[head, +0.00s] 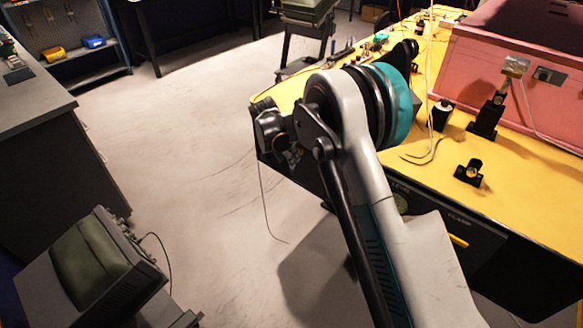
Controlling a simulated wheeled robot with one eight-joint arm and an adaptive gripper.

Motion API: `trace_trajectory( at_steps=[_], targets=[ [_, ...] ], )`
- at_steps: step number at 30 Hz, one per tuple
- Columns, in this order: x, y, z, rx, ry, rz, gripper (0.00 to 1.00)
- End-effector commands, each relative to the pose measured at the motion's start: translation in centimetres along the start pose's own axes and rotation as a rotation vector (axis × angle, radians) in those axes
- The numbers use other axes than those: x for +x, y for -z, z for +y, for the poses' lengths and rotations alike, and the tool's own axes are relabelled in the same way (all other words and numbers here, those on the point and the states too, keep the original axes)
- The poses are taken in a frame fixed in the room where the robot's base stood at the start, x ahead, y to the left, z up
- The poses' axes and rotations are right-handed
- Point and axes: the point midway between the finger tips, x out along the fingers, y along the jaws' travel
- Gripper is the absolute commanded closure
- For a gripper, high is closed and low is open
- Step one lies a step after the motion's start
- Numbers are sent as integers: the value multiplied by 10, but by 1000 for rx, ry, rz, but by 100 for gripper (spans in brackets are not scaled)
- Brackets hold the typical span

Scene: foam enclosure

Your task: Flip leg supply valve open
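I cannot pick out a leg supply valve for certain in the head view. A small yellow bar (458,241) shows on the dark front below the yellow tabletop, right of my arm. I cannot tell whether it is a valve lever. A round greenish fitting (400,203) shows on the same dark front, partly covered by my arm. My arm rises from the bottom through the middle of the view, with its thick teal-banded joint over the table's left corner. I cannot make out my gripper's fingers. Part of the table's near side is hidden behind the arm.
The yellow tabletop (530,185) carries a pink foam enclosure (500,85) and several small black mounts. A thin cable hangs at the table's left corner. A grey-topped bench (30,100) stands at left, with a green-grey instrument (95,262) lower left. The floor between is clear.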

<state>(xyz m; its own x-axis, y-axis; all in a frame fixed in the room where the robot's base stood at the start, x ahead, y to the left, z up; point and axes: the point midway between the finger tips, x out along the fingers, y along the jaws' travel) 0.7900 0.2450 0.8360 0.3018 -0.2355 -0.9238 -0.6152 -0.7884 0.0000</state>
Motion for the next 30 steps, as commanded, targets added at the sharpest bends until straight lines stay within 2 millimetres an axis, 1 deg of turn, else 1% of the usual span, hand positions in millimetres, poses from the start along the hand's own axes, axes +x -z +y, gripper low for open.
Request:
trace_trajectory(
  at_steps=[1,3,6,9,14,22,23,24,27,30],
  targets=[
    [13,0,0,1,0,0,65],
    [25,0,0,1,0,0,65],
    [38,0,0,0,0,0,65],
    [47,0,0,0,0,0,65],
    [54,0,0,0,0,0,65],
    [54,0,0,0,0,0,65],
    [54,0,0,0,0,0,72],
    [54,0,0,0,0,0,81],
    [54,0,0,0,0,0,100],
    [54,0,0,0,0,0,100]
  ],
)
